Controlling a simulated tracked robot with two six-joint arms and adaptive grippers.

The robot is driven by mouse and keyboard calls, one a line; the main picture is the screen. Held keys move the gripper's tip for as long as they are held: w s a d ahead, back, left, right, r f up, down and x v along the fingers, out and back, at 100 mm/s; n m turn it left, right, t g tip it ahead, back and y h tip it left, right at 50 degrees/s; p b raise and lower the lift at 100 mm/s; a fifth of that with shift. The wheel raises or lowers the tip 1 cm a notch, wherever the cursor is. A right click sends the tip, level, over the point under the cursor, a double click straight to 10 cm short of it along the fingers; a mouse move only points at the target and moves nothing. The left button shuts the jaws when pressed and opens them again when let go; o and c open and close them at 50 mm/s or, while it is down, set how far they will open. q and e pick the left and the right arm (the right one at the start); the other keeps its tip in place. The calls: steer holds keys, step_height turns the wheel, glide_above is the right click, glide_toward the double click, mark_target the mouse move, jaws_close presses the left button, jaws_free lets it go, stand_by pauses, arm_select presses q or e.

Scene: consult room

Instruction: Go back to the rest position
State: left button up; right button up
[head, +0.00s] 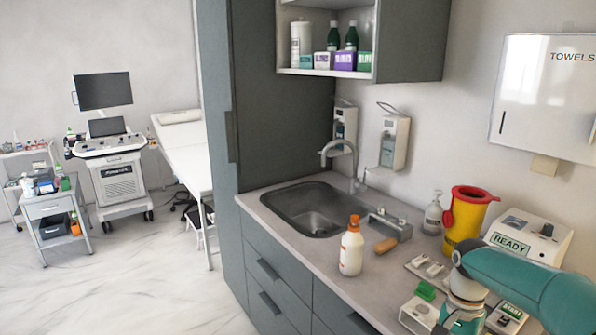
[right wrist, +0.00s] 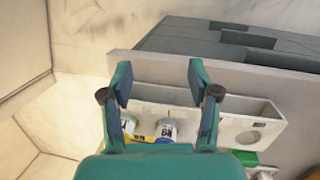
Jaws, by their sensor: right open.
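My right arm (head: 525,285) reaches in from the right edge in the head view, low over the right end of the counter. Its gripper is not clearly seen there. In the right wrist view my right gripper (right wrist: 158,83) has its two teal fingers spread apart with nothing between them. Beyond the fingers is a white holder (right wrist: 250,122) with a round hole in its face. Small containers with white lids (right wrist: 167,128) show behind it, partly hidden by the gripper. My left gripper is in neither view.
The grey counter (head: 295,243) carries a sink (head: 318,212), an orange-capped bottle (head: 351,250), a brush (head: 386,245), a yellow sharps bin (head: 465,220) and a white READY device (head: 528,235). A green block (head: 426,290) lies near my arm. Open floor (head: 130,280) is at left.

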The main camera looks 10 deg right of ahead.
steer(key=s+a+f+n+g+y, duration=0.1)
steer(key=s+a+f+n, duration=0.1)
steer(key=s+a+f, duration=0.35)
steer(key=s+a+f+n+g+y, duration=0.1)
steer(key=s+a+f, duration=0.1)
steer(key=a+f, duration=0.65)
steer(key=s+a+f+n+t+y, duration=0.15)
steer(key=s+a+f+n, duration=0.25)
steer(key=s+a+f, duration=0.85)
steer(key=w+d+f+n+t, duration=0.2)
steer(key=t, duration=0.1)
steer(key=shift+w+d, duration=0.25)
steer(key=shift+w, duration=0.05)
